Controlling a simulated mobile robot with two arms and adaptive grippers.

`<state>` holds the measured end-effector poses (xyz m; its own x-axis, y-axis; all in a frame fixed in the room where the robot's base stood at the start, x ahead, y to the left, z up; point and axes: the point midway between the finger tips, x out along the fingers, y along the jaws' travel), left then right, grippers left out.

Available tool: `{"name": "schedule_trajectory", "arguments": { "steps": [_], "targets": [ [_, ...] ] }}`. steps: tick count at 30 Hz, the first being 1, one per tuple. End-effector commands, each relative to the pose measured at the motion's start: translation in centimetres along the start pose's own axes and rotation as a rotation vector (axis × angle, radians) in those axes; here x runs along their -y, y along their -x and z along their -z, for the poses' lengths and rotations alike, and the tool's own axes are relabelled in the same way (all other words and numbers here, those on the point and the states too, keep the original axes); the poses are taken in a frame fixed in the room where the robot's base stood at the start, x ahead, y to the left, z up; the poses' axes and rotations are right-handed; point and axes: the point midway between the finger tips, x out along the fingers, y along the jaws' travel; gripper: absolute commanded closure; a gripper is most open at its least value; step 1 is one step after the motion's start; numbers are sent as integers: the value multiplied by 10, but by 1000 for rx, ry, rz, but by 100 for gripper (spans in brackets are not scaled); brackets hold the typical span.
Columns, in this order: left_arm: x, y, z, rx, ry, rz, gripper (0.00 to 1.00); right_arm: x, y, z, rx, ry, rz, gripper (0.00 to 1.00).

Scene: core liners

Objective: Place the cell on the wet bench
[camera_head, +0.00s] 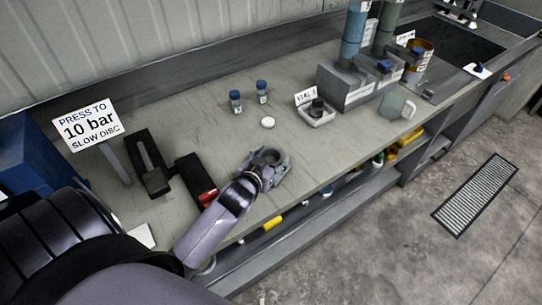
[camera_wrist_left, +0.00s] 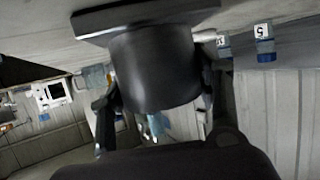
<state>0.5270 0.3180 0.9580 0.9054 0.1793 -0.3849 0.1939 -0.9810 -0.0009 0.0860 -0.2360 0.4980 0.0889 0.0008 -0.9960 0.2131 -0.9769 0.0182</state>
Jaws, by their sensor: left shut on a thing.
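The dark grey cell (camera_wrist_left: 155,70), a cylinder with a wide flat flange, fills the middle of the left wrist view. My left gripper (camera_head: 270,166) is shut on it, with a finger on each side of the cylinder. In the head view the gripper is over the front part of the grey-green bench top (camera_head: 330,150), and the cell is mostly hidden by the fingers. I cannot tell whether the flange touches the bench. My right gripper is not in view.
Two blue-capped vials (camera_head: 249,96) and a white disc (camera_head: 268,122) are behind the gripper. A labelled tray (camera_head: 315,112), a grey block rack (camera_head: 350,90) and a mug (camera_head: 397,104) stand right. A black press-like tool (camera_head: 150,168) and a sign (camera_head: 88,124) stand left.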

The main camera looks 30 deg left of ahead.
Motion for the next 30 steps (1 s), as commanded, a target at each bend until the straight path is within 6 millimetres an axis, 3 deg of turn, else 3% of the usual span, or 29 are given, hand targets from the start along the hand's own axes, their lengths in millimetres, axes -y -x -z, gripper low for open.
{"name": "schedule_trajectory", "arguments": {
  "steps": [3, 4, 13, 23, 30],
  "targets": [
    [0, -1, 4, -14, 0, -2, 100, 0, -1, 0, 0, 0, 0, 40],
    [0, -1, -2, 0, 0, 0, 41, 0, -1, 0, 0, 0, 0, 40],
    [0, -1, -2, 0, 0, 0, 22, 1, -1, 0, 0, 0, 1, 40],
    [0, 0, 2, -1, -1, 0, 22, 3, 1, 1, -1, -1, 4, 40],
    [0, 34, -2, 1, 1, 1, 22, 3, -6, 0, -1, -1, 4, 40]
  ]
}}
